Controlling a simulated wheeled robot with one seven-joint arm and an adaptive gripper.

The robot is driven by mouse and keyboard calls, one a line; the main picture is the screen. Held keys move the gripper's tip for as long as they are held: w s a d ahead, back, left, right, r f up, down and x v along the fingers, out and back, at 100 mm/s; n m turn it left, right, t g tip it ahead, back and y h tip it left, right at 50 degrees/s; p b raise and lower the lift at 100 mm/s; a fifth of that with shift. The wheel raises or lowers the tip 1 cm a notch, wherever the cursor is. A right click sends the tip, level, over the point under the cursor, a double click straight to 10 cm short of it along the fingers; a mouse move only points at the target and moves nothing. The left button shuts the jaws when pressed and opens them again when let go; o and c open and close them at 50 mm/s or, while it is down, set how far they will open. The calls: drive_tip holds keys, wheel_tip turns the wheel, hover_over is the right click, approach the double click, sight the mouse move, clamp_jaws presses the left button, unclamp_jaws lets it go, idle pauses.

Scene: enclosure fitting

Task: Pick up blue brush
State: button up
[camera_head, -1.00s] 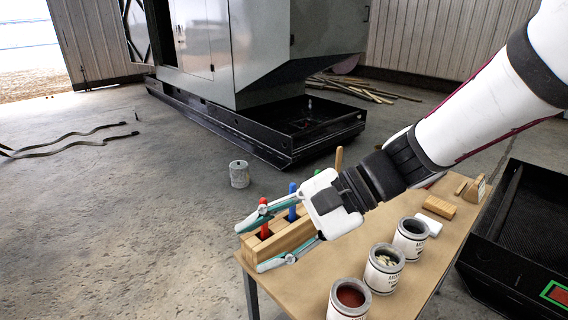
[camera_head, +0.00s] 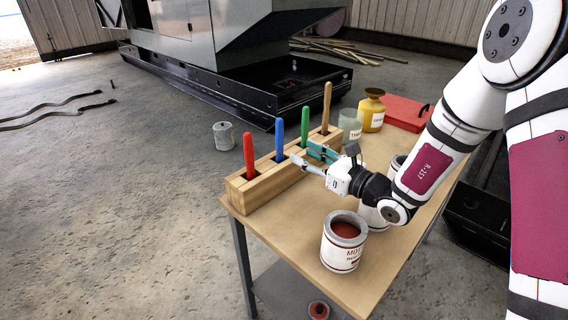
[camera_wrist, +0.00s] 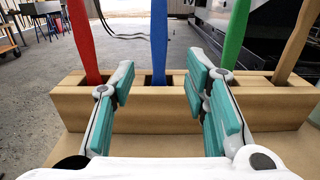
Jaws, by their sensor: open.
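The blue brush (camera_head: 279,139) stands upright in a slot of the wooden holder (camera_head: 262,187), between the red brush (camera_head: 249,156) and the green brush (camera_head: 305,126). Only its handle shows. My gripper (camera_head: 313,158) is open and empty, at the near side of the holder. In the wrist view the blue handle (camera_wrist: 159,40) rises between my two teal-padded fingers (camera_wrist: 160,88), beyond their tips and not touched by them. The red handle (camera_wrist: 84,40) is left of the gap and the green handle (camera_wrist: 234,35) is behind the right finger.
A wooden-handled brush (camera_head: 326,107) stands at the holder's far end. On the table (camera_head: 300,280) are an open can of red paint (camera_head: 343,242), other cans beside my arm, a glass jar (camera_head: 350,124), a yellow container (camera_head: 372,110) and a red case (camera_head: 406,113).

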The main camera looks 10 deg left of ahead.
sight(282, 142)
drive_tip(key=b+x, duration=0.1)
drive_tip(key=x, duration=0.8)
drive_tip(key=shift+w+a, duration=0.15)
drive_tip(key=shift+a, duration=0.1)
drive_tip(key=shift+c, duration=0.6)
clamp_jaws()
